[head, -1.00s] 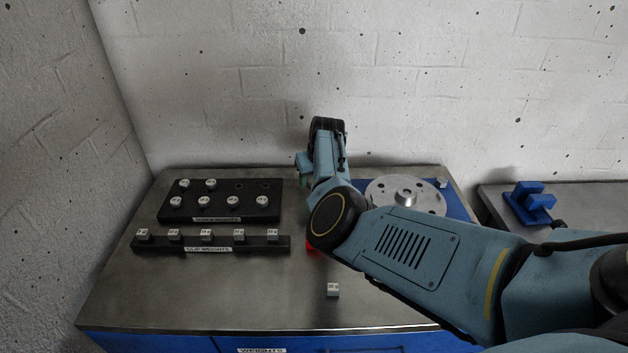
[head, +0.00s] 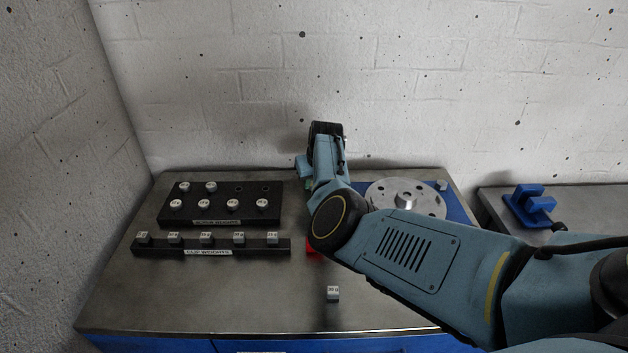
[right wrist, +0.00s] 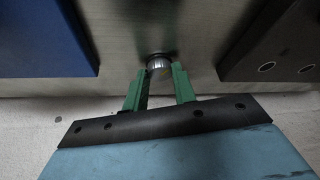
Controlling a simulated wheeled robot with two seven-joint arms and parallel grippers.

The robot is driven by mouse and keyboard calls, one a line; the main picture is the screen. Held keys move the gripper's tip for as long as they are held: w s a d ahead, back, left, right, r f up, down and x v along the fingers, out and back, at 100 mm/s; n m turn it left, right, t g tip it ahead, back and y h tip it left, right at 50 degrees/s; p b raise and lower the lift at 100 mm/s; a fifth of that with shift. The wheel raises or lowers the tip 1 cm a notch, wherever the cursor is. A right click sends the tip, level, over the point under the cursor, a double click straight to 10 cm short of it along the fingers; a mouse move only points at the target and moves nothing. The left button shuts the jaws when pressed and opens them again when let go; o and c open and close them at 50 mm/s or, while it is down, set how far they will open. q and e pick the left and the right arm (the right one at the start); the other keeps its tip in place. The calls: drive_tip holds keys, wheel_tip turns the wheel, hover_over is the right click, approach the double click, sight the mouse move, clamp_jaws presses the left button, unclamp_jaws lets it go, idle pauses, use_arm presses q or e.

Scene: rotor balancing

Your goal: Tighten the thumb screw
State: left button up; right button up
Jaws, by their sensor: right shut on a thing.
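In the right wrist view my right gripper (right wrist: 160,72) has its green fingers on either side of a small round shiny metal head (right wrist: 158,62), which I take to be the thumb screw. The fingers are shut on it. It stands close to the grey metal tabletop; what it is fixed to cannot be made out. In the head view my right forearm and wrist cover most of that spot, and only a little green of the right gripper (head: 308,184) shows. My left gripper is not in view.
The silver rotor disc (head: 425,196) is on a blue base (head: 456,208) to the right. Black racks of screw weights (head: 265,217) and clip weights (head: 190,246) stand left. A loose weight (head: 333,293) lies in front. A red item (head: 312,247) is partly hidden.

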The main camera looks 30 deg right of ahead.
drive_tip(key=shift+a+m+h+p, duration=0.1)
drive_tip(key=shift+m+h+p, duration=0.25)
drive_tip(key=shift+m, duration=0.85)
drive_tip(key=m, duration=0.1)
drive_tip(key=m+h+b, duration=0.1)
drive_tip(key=shift+w+a+f+m+g, duration=0.1)
drive_tip(key=shift+f+m+g, duration=0.05)
drive_tip(key=shift+m+g, duration=0.2)
drive_tip(key=shift+m+g+h+b, duration=0.35)
drive_tip(key=shift+m+h+b, duration=0.1)
drive_tip(key=shift+m+b, duration=0.6)
drive_tip(key=shift+w+a+m+g+b, duration=0.1)
drive_tip(key=shift+m+g+b, duration=0.4)
drive_tip(key=shift+m+b, duration=0.95)
drive_tip(key=o, duration=1)
